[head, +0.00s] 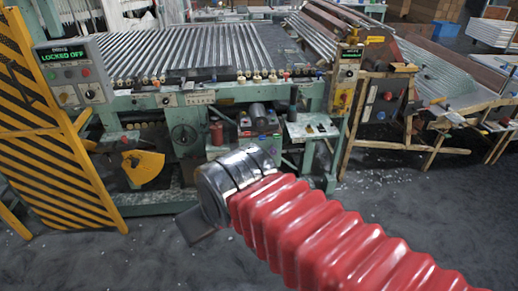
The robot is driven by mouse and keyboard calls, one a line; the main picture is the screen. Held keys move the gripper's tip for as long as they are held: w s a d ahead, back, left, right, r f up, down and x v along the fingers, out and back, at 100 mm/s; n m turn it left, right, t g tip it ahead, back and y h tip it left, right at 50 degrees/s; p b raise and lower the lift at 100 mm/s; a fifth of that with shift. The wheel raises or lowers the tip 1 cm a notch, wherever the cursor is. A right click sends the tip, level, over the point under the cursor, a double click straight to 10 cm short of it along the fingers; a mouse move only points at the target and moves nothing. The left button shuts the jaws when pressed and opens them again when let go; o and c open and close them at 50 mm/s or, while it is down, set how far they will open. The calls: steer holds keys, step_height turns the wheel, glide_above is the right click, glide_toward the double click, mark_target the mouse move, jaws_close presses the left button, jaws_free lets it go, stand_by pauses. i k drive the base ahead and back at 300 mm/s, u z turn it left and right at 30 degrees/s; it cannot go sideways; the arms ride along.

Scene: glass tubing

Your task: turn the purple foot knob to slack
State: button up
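My arm reaches in from the lower right in a red ribbed sleeve with a shiny metal wrist. My gripper (199,226) points away from me, in front of the green machine (150,100). Only a dark grey part of it shows past the wrist, so its fingers and any hold cannot be made out. I cannot pick out a purple foot knob with certainty. The lower middle of the machine is partly hidden behind my wrist.
A control box (75,75) at left reads "LOCKED OFF". Glass tubes (180,50) lie across the machine's top. A striped yellow-black barrier (55,140) stands at left. A yellow quadrant (142,168) and a handwheel (184,137) are low on the machine. Grey floor (110,260) in front is open.

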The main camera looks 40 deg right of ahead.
mark_target(273, 151)
steer(key=z, duration=0.15)
steer(key=i, duration=0.95)
steer(key=z, duration=0.35)
